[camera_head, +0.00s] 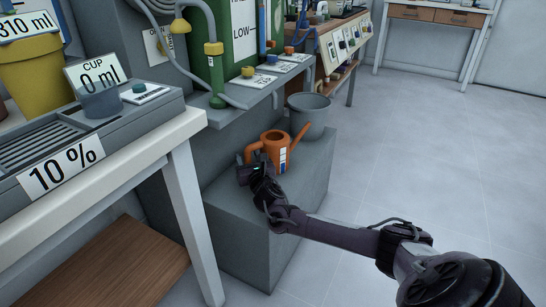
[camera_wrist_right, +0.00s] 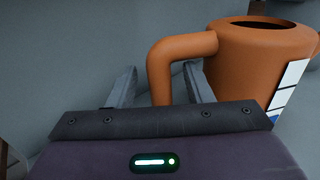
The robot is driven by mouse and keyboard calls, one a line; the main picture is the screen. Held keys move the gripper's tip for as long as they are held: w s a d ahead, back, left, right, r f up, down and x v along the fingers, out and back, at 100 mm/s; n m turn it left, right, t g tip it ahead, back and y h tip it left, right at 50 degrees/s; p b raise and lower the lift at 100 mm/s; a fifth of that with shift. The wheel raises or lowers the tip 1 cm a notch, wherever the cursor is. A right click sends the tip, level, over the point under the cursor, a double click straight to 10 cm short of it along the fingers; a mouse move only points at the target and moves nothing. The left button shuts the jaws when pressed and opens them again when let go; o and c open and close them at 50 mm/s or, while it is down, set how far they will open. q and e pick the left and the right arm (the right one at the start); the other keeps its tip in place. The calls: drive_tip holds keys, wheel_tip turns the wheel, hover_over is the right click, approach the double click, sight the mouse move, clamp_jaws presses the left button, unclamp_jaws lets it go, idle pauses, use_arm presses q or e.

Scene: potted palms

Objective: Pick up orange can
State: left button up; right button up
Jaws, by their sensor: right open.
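The orange can (camera_head: 273,147) is a watering can with a spout pointing right and a handle on its left. It stands upright on a grey block. My right gripper (camera_head: 246,172) is at the handle side of the can. In the right wrist view, the can (camera_wrist_right: 258,55) fills the upper right, and its handle (camera_wrist_right: 160,78) comes down between the two spread fingers of my right gripper (camera_wrist_right: 161,72). Gaps show on both sides of the handle, so the jaws are open around it. The handle's lower end is hidden behind the gripper. My left gripper is not in view.
A grey bucket (camera_head: 309,116) stands just behind the can on the block (camera_head: 235,225). A grey shelf (camera_head: 262,92) with hoses and a green tank (camera_head: 235,40) is above. A white-legged table (camera_head: 187,205) stands at left. The floor at right is clear.

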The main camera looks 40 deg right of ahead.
drive_tip(key=shift+b+x, duration=0.6)
drive_tip(key=shift+x, duration=0.85)
clamp_jaws()
drive_tip(key=shift+r, duration=0.15)
